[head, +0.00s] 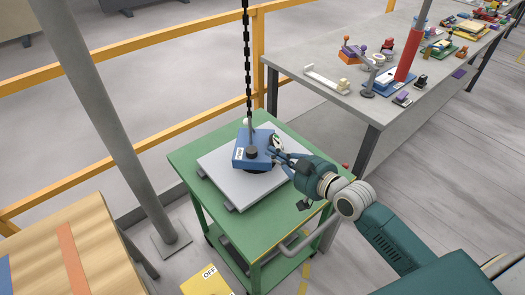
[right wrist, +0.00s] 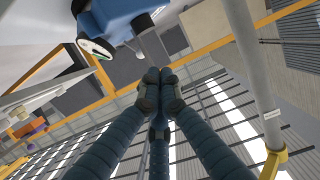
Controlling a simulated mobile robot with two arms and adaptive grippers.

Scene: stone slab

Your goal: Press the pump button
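I cannot tell which part is the pump button. My right gripper (head: 272,152) reaches in from the right, close beside the unit's right side; contact cannot be made out. In the right wrist view its fingertips (right wrist: 159,88) are together with nothing seen between them. The blue unit (right wrist: 112,12) and the pale oval part (right wrist: 95,47) are above left of them. My left gripper is not in view.
The slab lies on a green cart (head: 185,155). A black chain (head: 247,60) hangs down to the blue unit. A grey workbench (head: 330,50) with several small items stands at the right, an orange rail (head: 120,48) behind, and a grey post (head: 110,120) at left.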

